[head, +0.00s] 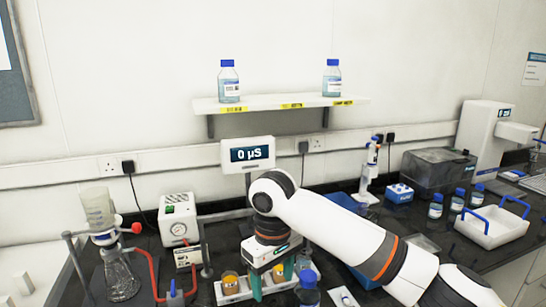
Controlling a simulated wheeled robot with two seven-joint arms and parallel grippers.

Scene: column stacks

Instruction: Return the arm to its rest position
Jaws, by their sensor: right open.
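My right arm (350,240) reaches in from the right and bends down over the bench. My right gripper (273,281) points downward with its fingers apart at a white rack (240,297). An amber-topped piece (278,273) shows between the fingers, and I cannot tell whether they touch it. A second amber-topped piece (230,281) stands in the rack to the left of the gripper. The arm hides part of the bench behind it. My left gripper is not in view.
A conductivity display (248,154) stands behind the arm, below a shelf (285,102) with two blue-capped bottles. A clamped flask (120,275) with red tubing and a gauge box (179,220) stand left. A blue-capped bottle (308,291) is close at the front; a white carrier (491,228) stands right.

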